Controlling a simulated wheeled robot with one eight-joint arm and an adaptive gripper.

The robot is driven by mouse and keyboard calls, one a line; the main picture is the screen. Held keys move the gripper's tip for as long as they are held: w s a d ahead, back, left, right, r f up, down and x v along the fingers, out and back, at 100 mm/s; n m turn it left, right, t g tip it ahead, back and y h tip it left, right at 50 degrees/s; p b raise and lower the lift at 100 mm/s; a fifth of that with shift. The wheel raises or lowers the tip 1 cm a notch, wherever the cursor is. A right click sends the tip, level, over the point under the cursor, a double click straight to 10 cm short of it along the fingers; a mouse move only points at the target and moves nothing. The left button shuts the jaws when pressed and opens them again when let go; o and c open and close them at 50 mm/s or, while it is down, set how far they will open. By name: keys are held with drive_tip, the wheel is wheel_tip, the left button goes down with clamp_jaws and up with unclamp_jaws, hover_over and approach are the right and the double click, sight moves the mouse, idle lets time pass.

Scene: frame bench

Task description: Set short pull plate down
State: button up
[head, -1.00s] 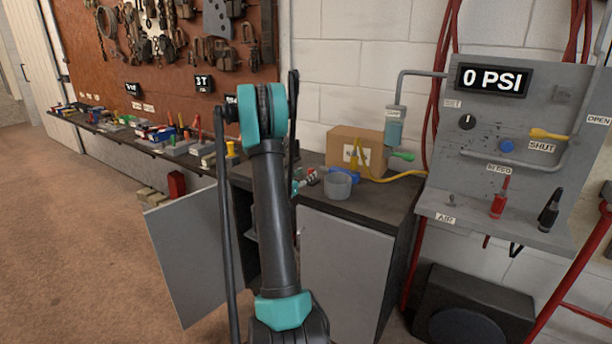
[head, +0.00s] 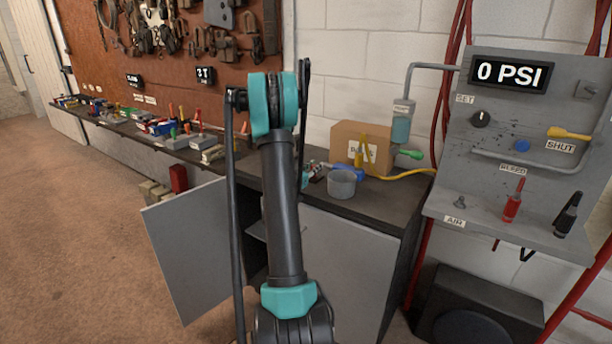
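No short pull plate can be made out with certainty. My arm rises through the middle of the head view and hides part of the bench behind it. My gripper is hidden behind the arm. Only a small teal part shows beside the arm, low over the dark bench top (head: 385,205), and I cannot tell what it belongs to. Whether my gripper holds anything is hidden.
On the bench stand a grey cup (head: 341,184), a cardboard box (head: 362,147) and a blue item (head: 349,171). A cabinet door (head: 188,250) hangs open below. A gauge panel (head: 535,130) reads 0 PSI. A long shelf (head: 110,122) with several tools runs left.

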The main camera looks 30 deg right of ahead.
clamp_jaws()
wheel_tip(320, 180, up, 20)
drive_tip(key=w+a+f+n+t+y, duration=0.3)
drive_tip(key=w+a+f+t, duration=0.15)
drive_tip(key=w+a, duration=0.4)
drive_tip(key=w+a+f+n+t+y, duration=0.4)
drive_tip(key=w+a+f, duration=0.15)
drive_tip(key=a, duration=0.55)
drive_tip(key=a+f+n+t+y, duration=0.1)
drive_tip(key=a+f+n+y, duration=0.1)
drive_tip(key=a, duration=0.6)
drive_tip(key=w+a+f+n+y, duration=0.1)
drive_tip(key=a+f+n+y, duration=0.1)
drive_tip(key=a, duration=0.6)
drive_tip(key=w+a+f+n+t+y, duration=0.1)
drive_tip(key=a+f+y, duration=0.3)
drive_tip(key=a, duration=0.4)
drive_tip(key=shift+w+a+n+t+y, duration=0.25)
drive_tip(key=shift+a+n+t+y, duration=0.15)
drive_tip(key=shift+n+y, duration=0.4)
